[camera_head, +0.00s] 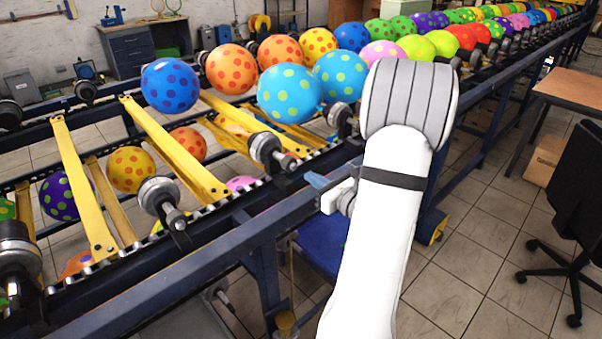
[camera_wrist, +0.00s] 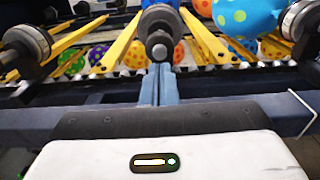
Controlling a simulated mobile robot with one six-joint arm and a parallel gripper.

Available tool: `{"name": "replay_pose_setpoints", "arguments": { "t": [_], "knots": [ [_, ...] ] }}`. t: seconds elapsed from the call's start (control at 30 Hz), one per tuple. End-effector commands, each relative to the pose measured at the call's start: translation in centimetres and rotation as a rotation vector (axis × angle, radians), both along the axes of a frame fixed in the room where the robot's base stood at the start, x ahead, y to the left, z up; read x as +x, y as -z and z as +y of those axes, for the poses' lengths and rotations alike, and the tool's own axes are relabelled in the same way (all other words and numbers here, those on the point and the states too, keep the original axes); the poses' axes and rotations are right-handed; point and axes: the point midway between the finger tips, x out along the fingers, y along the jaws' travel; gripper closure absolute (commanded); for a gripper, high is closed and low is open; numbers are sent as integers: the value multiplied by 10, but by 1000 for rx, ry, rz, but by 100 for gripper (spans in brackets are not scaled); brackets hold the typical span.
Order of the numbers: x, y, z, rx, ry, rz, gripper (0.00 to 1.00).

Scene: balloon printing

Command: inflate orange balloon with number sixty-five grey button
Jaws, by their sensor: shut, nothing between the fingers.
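My gripper (camera_head: 318,182) is at the near rail of the balloon conveyor, its fingers pressed together and empty. In the wrist view, my gripper (camera_wrist: 160,82) points at a dark grey round holder (camera_wrist: 160,30) with a rounded knob end; whether the fingertips touch it I cannot tell. Orange spotted balloons sit on the far side of the line, one at left (camera_head: 231,68) and one beside it (camera_head: 280,52). Another orange balloon (camera_head: 188,143) shows lower, under the yellow bars. No number sixty-five and no clearly marked grey button can be made out.
Blue spotted balloons (camera_head: 290,94) sit near my gripper. Yellow bars (camera_head: 174,150) and metal holders (camera_head: 272,150) line the conveyor. The dark blue near rail (camera_head: 190,268) runs across below.

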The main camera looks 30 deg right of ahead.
Motion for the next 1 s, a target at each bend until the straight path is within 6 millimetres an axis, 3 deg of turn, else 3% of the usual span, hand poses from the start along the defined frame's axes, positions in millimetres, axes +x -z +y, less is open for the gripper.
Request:
{"name": "replay_pose_setpoints", "arguments": {
  "t": [0.23, 0.73, 1.0],
  "knots": [
    [34, 0, 5, 0, -1, 0, 100],
    [42, 1, 6, -1, 1, 0, 100],
    [64, 0, 9, -2, 0, -2, 100]
  ]
}}
